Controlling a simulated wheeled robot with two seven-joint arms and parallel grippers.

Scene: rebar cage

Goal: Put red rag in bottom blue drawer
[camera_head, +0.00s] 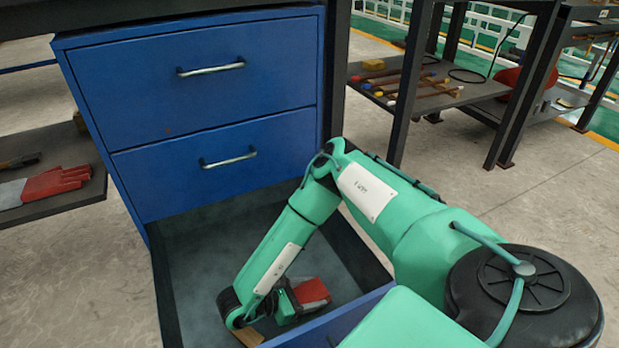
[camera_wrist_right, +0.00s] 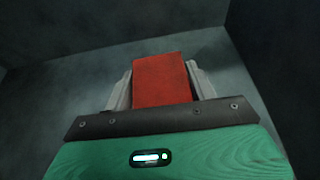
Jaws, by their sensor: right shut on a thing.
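The blue cabinet (camera_head: 195,85) stands at the left of the head view with its bottom drawer (camera_head: 190,240) pulled open. My right arm reaches down into this drawer. My right gripper (camera_wrist_right: 160,85) is shut on the red rag (camera_wrist_right: 163,78), which sits between its two grey fingers in the wrist view. The rag also shows in the head view (camera_head: 311,293), inside the drawer near its front. I cannot tell whether the rag touches the drawer floor. My left gripper is not in view.
The two upper drawers with metal handles are shut. A wooden piece (camera_head: 248,337) shows at the drawer's front. A red glove (camera_head: 55,183) lies on a dark shelf at the left. A shelf (camera_head: 460,95) with several tools stands at the back right.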

